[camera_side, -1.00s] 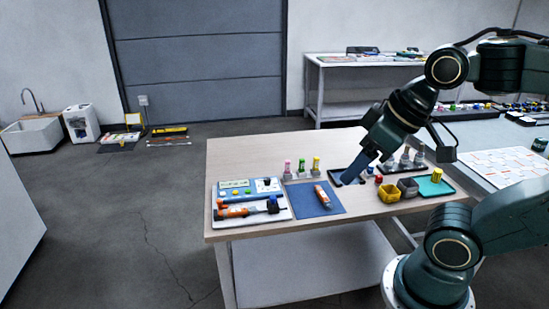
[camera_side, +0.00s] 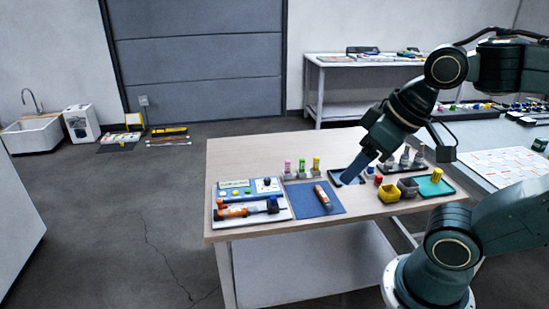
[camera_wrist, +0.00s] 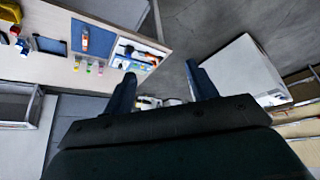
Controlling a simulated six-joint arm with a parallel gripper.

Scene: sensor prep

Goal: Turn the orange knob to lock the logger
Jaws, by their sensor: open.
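An orange and pale cylinder (camera_side: 321,195) lies on a blue mat (camera_side: 309,208) on the wooden table; it also shows in the wrist view (camera_wrist: 85,38). Left of it, a blue panel (camera_side: 234,192) with small coloured buttons stands on a white tray (camera_side: 283,216). An orange and black tool-like piece (camera_side: 236,211) lies in front of the panel. I cannot tell which orange part is the knob. My gripper (camera_wrist: 163,88) is open and empty in the wrist view. In the side view it points down-left above the table's right half, apart from these orange pieces.
Small bottles with pink, green and yellow tops (camera_side: 302,169) stand behind the mat. Yellow (camera_side: 389,194) and grey (camera_side: 408,188) bins and a teal tray (camera_side: 434,190) sit at the right. The table's back left is clear.

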